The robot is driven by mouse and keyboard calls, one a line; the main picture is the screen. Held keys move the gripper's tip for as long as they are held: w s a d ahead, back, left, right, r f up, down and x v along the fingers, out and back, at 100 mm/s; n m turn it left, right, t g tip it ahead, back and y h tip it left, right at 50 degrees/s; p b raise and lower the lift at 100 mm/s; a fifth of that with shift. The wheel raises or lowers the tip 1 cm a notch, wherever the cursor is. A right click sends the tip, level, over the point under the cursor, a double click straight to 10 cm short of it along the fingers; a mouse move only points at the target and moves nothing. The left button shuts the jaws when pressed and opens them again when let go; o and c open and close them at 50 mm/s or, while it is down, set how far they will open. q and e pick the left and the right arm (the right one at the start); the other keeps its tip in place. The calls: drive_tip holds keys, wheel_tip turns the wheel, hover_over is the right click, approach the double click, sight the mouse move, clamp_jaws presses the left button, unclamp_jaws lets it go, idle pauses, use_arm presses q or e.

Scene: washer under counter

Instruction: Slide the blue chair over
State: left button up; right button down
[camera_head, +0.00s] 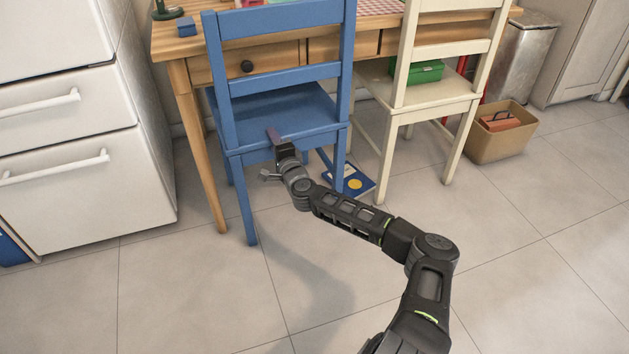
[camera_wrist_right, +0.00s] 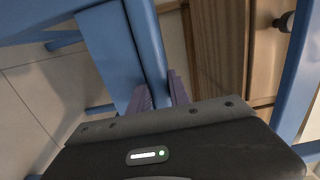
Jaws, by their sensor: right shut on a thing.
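The blue chair (camera_head: 281,104) stands at the wooden table, its backrest towards me and its seat partly under the tabletop. My right gripper (camera_head: 275,138) is at the rear edge of the seat, below the backrest, and is shut on the chair. In the right wrist view the two purple fingers (camera_wrist_right: 163,92) sit on either side of a blue bar of the chair (camera_wrist_right: 146,40). The exact part between the fingertips is partly hidden. My left gripper is not in view.
A cream chair (camera_head: 429,95) stands close on the right, with a green box (camera_head: 429,72) on its seat. A blue book (camera_head: 354,182) lies on the floor between the chairs. The wooden table (camera_head: 190,68) is behind, white drawers (camera_head: 70,160) left, a cardboard box (camera_head: 480,145) right. Near floor is clear.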

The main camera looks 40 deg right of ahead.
drive_tip(key=shift+f, duration=0.2)
drive_tip(key=c, duration=1.2)
unclamp_jaws()
drive_tip(key=shift+s+r, duration=0.1)
drive_tip(key=shift+r, duration=0.1)
drive_tip(key=shift+o, duration=0.2)
drive_tip(key=shift+s+a, duration=0.1)
drive_tip(key=shift+s, duration=0.45)
drive_tip(key=p+v, duration=0.2)
drive_tip(key=v, duration=0.8)
drive_tip(key=shift+s+a, duration=0.2)
drive_tip(key=shift+s, duration=0.15)
